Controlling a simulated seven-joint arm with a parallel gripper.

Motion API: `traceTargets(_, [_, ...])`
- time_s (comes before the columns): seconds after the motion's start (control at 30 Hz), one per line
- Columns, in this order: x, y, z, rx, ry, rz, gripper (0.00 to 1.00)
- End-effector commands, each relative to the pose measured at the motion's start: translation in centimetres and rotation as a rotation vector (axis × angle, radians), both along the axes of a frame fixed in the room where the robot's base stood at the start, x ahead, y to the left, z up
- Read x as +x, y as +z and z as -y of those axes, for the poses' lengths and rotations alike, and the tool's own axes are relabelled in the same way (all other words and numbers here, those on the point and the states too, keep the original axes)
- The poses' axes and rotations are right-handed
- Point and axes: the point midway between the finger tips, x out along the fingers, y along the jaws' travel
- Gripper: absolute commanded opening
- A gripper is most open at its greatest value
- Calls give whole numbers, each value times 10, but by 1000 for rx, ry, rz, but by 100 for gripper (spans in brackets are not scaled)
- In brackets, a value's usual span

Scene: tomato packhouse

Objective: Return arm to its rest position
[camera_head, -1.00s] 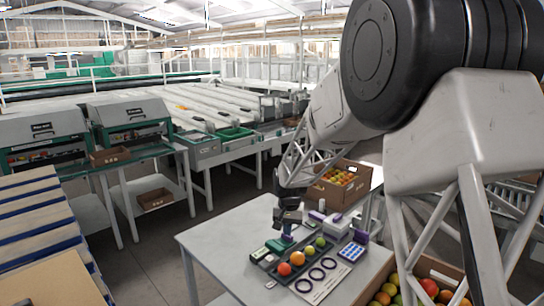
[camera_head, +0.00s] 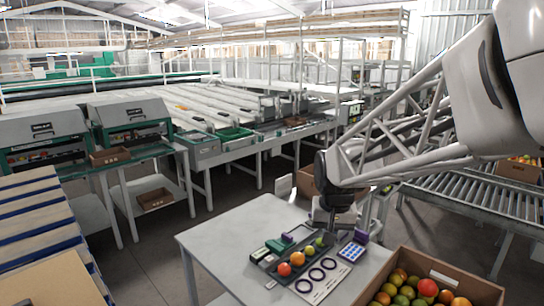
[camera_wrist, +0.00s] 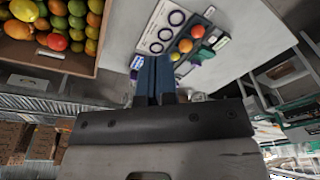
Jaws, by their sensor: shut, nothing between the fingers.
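My gripper (camera_head: 328,228) hangs over the far right part of the work table (camera_head: 225,238), beyond the row of fruit. In the wrist view its two dark blue fingers (camera_wrist: 155,78) are together with nothing between them.
A card with black rings (camera_head: 317,273) and a blue gridded box (camera_head: 352,250) lie by the tray. A cardboard crate (camera_head: 482,290) of mixed tomatoes stands at front right. Another crate (camera_head: 306,182) is partly hidden behind my wrist. A roller conveyor (camera_head: 465,190) runs behind at right.

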Motion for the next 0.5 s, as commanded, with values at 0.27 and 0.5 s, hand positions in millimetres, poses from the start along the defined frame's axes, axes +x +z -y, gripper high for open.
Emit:
traceTargets(0.27, [-69,17,18,-6,23,26,0])
traceTargets(0.5, [-127,22,29,-14,45,49,0])
